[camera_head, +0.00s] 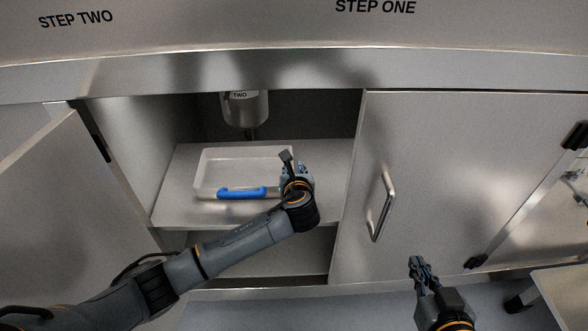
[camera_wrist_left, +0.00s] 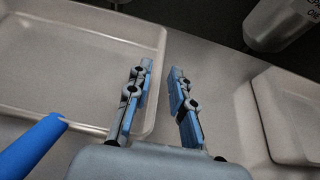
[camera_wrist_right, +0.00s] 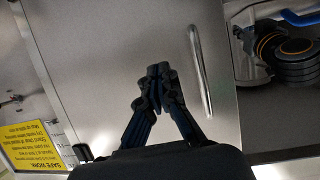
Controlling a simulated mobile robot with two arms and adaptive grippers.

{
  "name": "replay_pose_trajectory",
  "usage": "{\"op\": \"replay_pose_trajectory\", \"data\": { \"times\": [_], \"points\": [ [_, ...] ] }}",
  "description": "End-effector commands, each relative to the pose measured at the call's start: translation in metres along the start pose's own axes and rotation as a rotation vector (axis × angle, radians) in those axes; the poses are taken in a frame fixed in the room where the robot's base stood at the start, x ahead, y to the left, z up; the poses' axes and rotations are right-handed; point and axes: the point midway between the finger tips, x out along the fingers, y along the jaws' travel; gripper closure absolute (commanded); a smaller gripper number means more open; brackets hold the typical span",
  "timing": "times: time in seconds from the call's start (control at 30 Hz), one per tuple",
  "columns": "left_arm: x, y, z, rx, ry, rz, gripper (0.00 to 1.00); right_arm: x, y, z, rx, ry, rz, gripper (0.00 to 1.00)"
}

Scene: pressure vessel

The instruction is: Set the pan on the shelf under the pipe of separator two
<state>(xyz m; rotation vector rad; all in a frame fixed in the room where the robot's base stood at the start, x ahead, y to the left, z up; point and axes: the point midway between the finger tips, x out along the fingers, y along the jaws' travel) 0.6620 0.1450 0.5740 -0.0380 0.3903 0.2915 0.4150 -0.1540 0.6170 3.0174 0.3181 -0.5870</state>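The shallow whitish pan (camera_head: 245,160) with its blue handle (camera_head: 243,193) sits on the shelf (camera_head: 178,210), below the separator vessel marked TWO (camera_head: 244,110). My left gripper (camera_head: 287,165) is at the pan's right side. In the left wrist view my left gripper (camera_wrist_left: 160,85) is open, one finger over the pan (camera_wrist_left: 75,60) and the other beyond its right rim. The rim shows between the fingers; contact cannot be told. My right gripper (camera_head: 418,264) is empty outside the cabinet; its fingertips meet in the right wrist view (camera_wrist_right: 158,72).
The left cabinet door (camera_head: 65,205) stands open; the right door (camera_head: 440,180), with a bar handle (camera_head: 381,207), is closed. In the left wrist view a vessel marked ONE (camera_wrist_left: 280,20) and a second pale tray (camera_wrist_left: 290,110) lie to the right. A yellow sign (camera_wrist_right: 218,150) shows in the right wrist view.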

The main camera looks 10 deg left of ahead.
Motion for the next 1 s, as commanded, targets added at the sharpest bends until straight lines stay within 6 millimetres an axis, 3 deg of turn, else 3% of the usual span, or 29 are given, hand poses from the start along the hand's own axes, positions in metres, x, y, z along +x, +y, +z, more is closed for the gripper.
{"op": "replay_pose_trajectory", "data": {
  "times": [0.4,0.67,1.0],
  "points": [
    [-0.004,0.0,0.001,0.001,0.0,0.0,0.72,-0.001,0.001,0.004,0.0,-0.025,0.001,1.0],
    [-0.03,0.0,0.002,0.0,0.001,-0.001,0.72,-0.018,0.007,0.046,0.002,-0.26,0.017,1.0],
    [-0.074,0.0,0.002,0.0,0.0,-0.001,0.72,-0.063,0.015,0.107,0.009,-0.624,0.037,1.0]
  ]
}}
